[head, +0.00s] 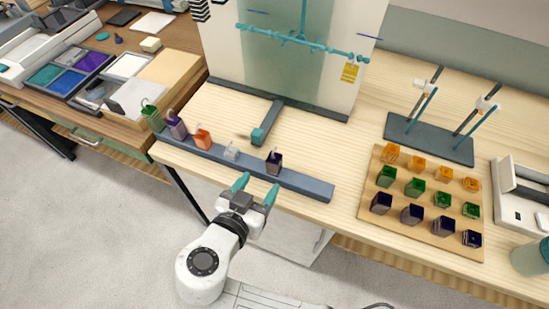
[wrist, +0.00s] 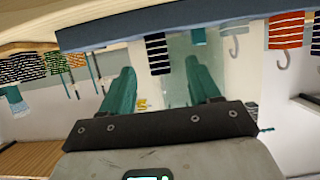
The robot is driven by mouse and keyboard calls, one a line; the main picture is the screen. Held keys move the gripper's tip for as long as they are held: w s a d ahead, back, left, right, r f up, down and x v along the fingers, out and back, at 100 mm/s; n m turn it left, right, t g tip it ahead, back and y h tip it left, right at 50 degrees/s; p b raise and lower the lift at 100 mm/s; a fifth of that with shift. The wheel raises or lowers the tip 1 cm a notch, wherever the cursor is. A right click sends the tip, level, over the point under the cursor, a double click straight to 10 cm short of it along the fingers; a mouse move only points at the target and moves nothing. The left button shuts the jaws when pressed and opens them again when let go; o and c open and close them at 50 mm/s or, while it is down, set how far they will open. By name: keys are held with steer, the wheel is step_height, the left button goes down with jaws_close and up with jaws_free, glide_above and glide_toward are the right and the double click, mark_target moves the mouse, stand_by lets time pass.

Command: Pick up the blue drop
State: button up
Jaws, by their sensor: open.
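A dark, nearly black-blue drop (head: 274,163) with a small hook on top stands at the right part of the grey-blue rail (head: 310,186); it looks like the blue drop. In the wrist view, which appears upside down, the dark drop (wrist: 158,53) shows striped, between the fingers and beyond their tips. My gripper (head: 257,186) is open and empty, with teal fingers, just in front of the rail and below the drop in the head view. It also shows in the wrist view (wrist: 160,75). The fingers do not appear to touch the drop.
On the rail, left of the dark drop, stand a clear drop (head: 231,153), an orange one (head: 202,138), a purple one (head: 176,127) and a green one (head: 152,117). A wooden board (head: 375,230) with several colored blocks lies right. A grey-teal bar (head: 270,119) lies behind.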

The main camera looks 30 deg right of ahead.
mark_target(272, 168)
steer(key=p+x, duration=0.2)
steer(key=x, duration=0.5)
steer(key=shift+s+d+f, duration=0.1)
steer(key=shift+d, duration=0.1)
steer(key=c, duration=1.1)
steer(key=shift+r, duration=0.55)
steer(key=s+r+b, duration=0.1)
steer(key=s+r, duration=0.3)
steer(key=s+r+b, duration=0.1)
steer(key=s+r, duration=0.3)
steer(key=s, duration=0.1)
steer(key=s+a+r+b, duration=0.1)
steer(key=s+r, duration=0.3)
steer(key=s, duration=0.1)
